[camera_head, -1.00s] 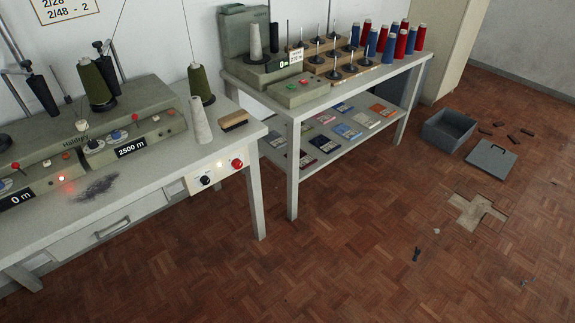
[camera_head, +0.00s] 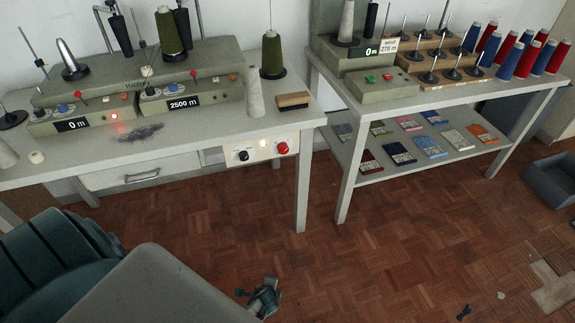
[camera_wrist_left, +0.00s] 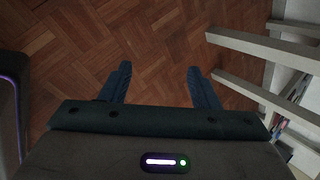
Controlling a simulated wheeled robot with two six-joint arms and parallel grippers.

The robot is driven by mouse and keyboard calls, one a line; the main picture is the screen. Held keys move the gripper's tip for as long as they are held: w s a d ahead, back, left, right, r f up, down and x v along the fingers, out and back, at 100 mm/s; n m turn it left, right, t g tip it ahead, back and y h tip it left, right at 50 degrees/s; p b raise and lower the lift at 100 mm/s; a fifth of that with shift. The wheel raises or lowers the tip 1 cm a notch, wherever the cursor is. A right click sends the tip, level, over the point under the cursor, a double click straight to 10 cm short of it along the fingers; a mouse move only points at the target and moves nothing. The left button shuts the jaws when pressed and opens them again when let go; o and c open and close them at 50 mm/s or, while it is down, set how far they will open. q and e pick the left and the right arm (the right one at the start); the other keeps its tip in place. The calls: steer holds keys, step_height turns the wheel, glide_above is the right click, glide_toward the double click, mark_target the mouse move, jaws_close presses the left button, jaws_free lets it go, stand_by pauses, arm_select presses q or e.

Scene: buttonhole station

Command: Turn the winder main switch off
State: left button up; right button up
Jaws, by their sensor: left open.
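The winder (camera_head: 140,90) stands on the left table, with displays reading 0 m and 2500 m and a lit red lamp (camera_head: 113,117). On the table's front right edge is a white switch panel (camera_head: 262,150) with a black knob (camera_head: 244,156), a small lit lamp between, and a red button (camera_head: 282,148). Which control is the main switch I cannot tell. My left gripper (camera_head: 265,296) is low in front of the table, below the panel and apart from it. In the left wrist view its fingers (camera_wrist_left: 160,85) are spread and empty over the floor. My right gripper is out of view.
The left table (camera_head: 200,142) holds a white cone, green cones and a brush (camera_head: 293,100). A second table (camera_head: 420,100) with cones and a lower shelf stands to the right. A grey bin (camera_head: 553,180) is on the floor at right. The parquet before the tables is mostly clear.

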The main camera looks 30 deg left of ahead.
arm_select(q)
steer(key=w+r+m+t+y+b, duration=0.25)
steer(key=w+r+m, duration=0.45)
steer(key=w, duration=0.5)
steer(key=m+t+y+b, duration=0.4)
steer(key=m+y+b, duration=0.2)
steer(key=m+y, duration=0.15)
glide_toward(284, 152)
steer(key=shift+n, duration=0.35)
steer(key=x, duration=0.8)
steer(key=shift+w+a, duration=0.25)
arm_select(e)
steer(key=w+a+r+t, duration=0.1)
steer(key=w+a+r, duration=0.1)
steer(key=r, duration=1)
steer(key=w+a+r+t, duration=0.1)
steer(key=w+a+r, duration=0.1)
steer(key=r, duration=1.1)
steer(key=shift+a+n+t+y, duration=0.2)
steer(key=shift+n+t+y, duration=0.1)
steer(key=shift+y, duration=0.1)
arm_select(q)
steer(key=shift+c, duration=0.3)
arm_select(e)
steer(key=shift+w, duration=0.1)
arm_select(q)
steer(key=c, duration=0.9)
